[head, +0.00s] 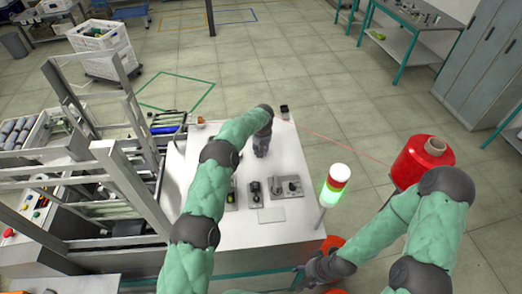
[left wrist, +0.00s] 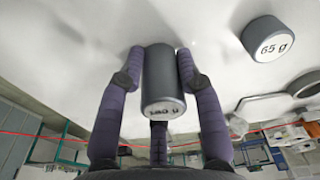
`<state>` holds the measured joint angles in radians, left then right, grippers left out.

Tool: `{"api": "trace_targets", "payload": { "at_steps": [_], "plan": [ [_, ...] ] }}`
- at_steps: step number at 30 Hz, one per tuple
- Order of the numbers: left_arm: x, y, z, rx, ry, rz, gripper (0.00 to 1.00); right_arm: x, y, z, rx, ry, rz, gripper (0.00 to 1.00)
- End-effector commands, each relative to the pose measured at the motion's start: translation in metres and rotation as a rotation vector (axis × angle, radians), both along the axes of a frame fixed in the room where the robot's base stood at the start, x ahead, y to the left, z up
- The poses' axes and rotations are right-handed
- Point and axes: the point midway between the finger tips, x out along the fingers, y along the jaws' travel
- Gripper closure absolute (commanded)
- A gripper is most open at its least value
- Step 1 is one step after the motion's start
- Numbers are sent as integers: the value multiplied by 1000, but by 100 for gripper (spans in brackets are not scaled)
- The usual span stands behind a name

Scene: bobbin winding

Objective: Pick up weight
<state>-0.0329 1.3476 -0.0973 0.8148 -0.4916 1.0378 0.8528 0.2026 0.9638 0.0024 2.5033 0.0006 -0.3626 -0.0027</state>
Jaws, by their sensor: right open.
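A dark grey cylindrical weight (left wrist: 163,80) with a partly unreadable gram label sits between the two long fingers of my left gripper (left wrist: 161,55) in the left wrist view. The fingertips lie close along both its sides; I cannot tell whether they press on it. A second grey weight marked 65 g (left wrist: 265,38) stands apart to the right on the white surface. In the head view my left gripper (head: 262,148) reaches down to the white table (head: 215,150), and the weights cannot be made out there. My right gripper (head: 303,275) is open at the table's lower right, away from the weights.
Small control fixtures (head: 287,187) stand on the table near my left arm. A lit signal lamp (head: 335,185) stands at its right edge. A red thread spool (head: 420,165) is farther right, with a red thread crossing towards the table. A metal frame machine (head: 115,160) fills the left.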

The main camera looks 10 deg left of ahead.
Motion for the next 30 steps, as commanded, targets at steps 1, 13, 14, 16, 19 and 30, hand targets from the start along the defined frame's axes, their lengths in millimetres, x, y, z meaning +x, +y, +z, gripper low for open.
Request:
{"api": "trace_targets", "payload": {
  "at_steps": [1, 13, 14, 16, 19, 30],
  "plan": [
    [0, 0, 0, 0, 0, 0, 100, 0, 0, 0, 0, 0, 0, 41],
    [1, 0, 6, 0, -2, 1, 100, 0, 0, -3, 0, 0, 0, 41],
    [1, 0, 7, 0, -2, 1, 100, 0, 0, -3, 0, 0, 0, 41],
    [1, 0, 12, -1, -3, 1, 100, 0, 0, -6, 0, 0, 0, 41],
    [2, 0, 26, 0, -5, 1, 100, 0, 0, -13, 0, 0, 0, 41],
    [-27, 12, 67, 0, -2, 0, 100, 0, 0, -22, 0, 0, 0, 41]
  ]
}}
